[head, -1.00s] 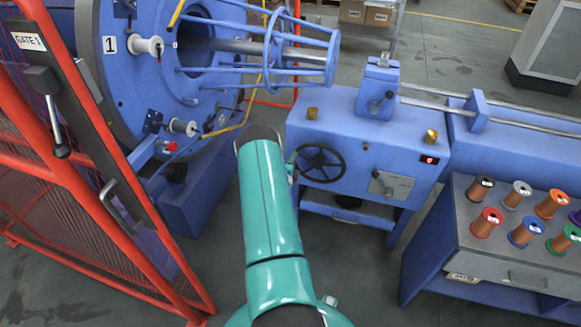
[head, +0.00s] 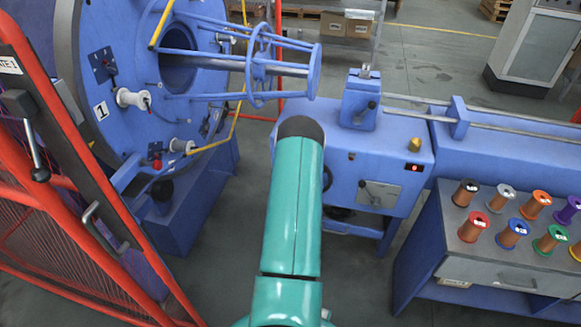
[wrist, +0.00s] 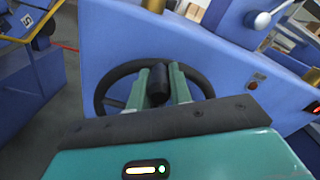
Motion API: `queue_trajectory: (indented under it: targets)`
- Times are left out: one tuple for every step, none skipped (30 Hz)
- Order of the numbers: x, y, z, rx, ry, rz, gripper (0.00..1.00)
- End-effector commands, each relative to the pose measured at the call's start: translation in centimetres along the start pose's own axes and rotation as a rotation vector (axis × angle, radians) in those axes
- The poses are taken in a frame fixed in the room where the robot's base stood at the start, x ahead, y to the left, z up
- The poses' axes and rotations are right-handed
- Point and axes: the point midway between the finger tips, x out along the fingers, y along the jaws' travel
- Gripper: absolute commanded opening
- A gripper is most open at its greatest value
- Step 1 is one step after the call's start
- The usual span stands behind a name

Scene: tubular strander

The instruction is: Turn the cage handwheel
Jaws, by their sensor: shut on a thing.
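The black handwheel (wrist: 101,97) sits on the blue cabinet front in the wrist view. My gripper (wrist: 158,76) is at the wheel, its two green fingers closed on either side of the dark upright handle (wrist: 158,92). In the head view my green arm hides my gripper and nearly all of the wheel. The blue cage (head: 262,62) stands at the upper left with its large round plate (head: 120,70), which bears a label "1" and white spools.
A red fence gate (head: 75,160) stands close on the left. The blue cabinet (head: 385,150) has a brass knob and a red display. A workbench (head: 440,235) with several coloured spools is at the right. Grey floor is open between fence and cabinet.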

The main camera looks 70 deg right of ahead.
Motion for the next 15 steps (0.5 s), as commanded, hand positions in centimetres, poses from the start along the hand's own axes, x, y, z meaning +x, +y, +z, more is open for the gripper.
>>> queue_trajectory:
  targets:
    - [0.3, -0.8, -0.2, 0.035, 0.0, -0.007, 0.0]
    - [0.3, -1.0, -0.3, 0.056, 0.0, -0.008, 0.0]
    - [0.3, -1.3, -0.4, 0.083, 0.0, -0.008, 0.0]
    - [0.3, -1.5, -0.5, 0.102, 0.0, -0.008, 0.0]
    - [0.3, -1.6, -0.6, 0.121, -0.001, -0.007, 0.0]
    - [0.3, -1.8, -0.6, 0.143, -0.001, -0.007, 0.0]
    - [0.3, -1.9, -0.7, 0.159, -0.001, -0.008, 0.0]
    - [0.3, -2.1, -0.8, 0.172, -0.001, -0.008, 0.0]
    - [0.3, -2.2, -0.9, 0.19, -0.001, -0.007, 0.0]
    - [0.3, -2.3, -0.9, 0.2, -0.001, -0.006, 0.0]
    - [0.3, -2.4, -1.0, 0.21, -0.001, -0.006, 0.0]
    - [0.3, -2.5, -1.1, 0.223, -0.001, -0.007, 0.0]
    - [0.3, -2.5, -1.1, 0.23, -0.001, -0.007, 0.0]
    - [0.3, -2.6, -1.1, 0.236, -0.001, -0.007, 0.0]
    - [0.3, -2.6, -1.2, 0.244, -0.001, -0.007, 0.0]
